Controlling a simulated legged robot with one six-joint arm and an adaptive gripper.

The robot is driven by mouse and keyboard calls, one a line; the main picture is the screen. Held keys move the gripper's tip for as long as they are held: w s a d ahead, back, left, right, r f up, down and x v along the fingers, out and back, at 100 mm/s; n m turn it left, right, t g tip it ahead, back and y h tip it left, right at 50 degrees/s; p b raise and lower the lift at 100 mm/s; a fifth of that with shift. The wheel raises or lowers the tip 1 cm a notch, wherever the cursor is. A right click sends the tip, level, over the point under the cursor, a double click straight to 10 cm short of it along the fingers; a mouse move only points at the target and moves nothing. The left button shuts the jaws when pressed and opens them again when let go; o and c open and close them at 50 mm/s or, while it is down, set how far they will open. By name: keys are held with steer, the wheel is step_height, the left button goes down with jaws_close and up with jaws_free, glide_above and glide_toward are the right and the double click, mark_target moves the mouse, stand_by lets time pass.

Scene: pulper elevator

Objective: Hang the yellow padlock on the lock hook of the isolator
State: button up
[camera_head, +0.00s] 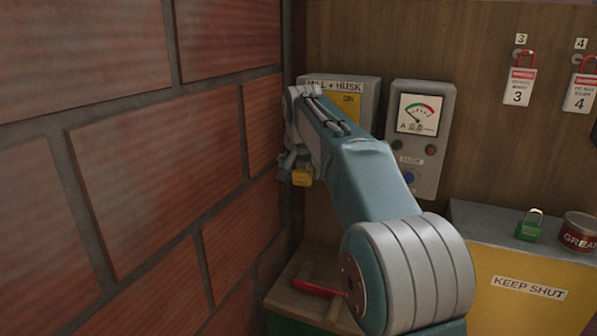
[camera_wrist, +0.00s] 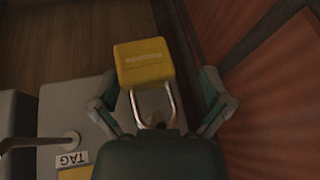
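The yellow padlock (camera_wrist: 145,63) hangs body-down, its silver shackle toward my gripper (camera_wrist: 158,88). The shackle's top meets a small brownish piece (camera_wrist: 158,121), apparently the lock hook, though my gripper partly hides it. My fingers are spread on either side of the shackle, with visible gaps, and do not touch the padlock. In the head view the padlock (camera_head: 302,177) shows just below my gripper, beside the brick wall. The isolator (camera_head: 365,88), a grey box marked MILL + HUSK with a yellow ON plate, is partly hidden by my arm.
A brick wall (camera_head: 130,150) stands close on the left. A grey meter panel (camera_head: 420,135) is right of the isolator. Tagged red padlocks (camera_head: 519,80) hang farther right. A green padlock (camera_head: 530,225) and a grease tin (camera_head: 579,233) stand on the yellow KEEP SHUT box (camera_head: 500,300).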

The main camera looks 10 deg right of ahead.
steer(key=d+v, duration=0.1)
steer(key=v, duration=1)
steer(key=s+n, duration=0.1)
steer(key=s, duration=0.6)
steer(key=s+f+n, duration=0.5)
steer(key=s+f, duration=1.7)
steer(key=s, duration=0.4)
steer(key=shift+s+a+y, duration=0.3)
steer(key=shift+a, duration=0.15)
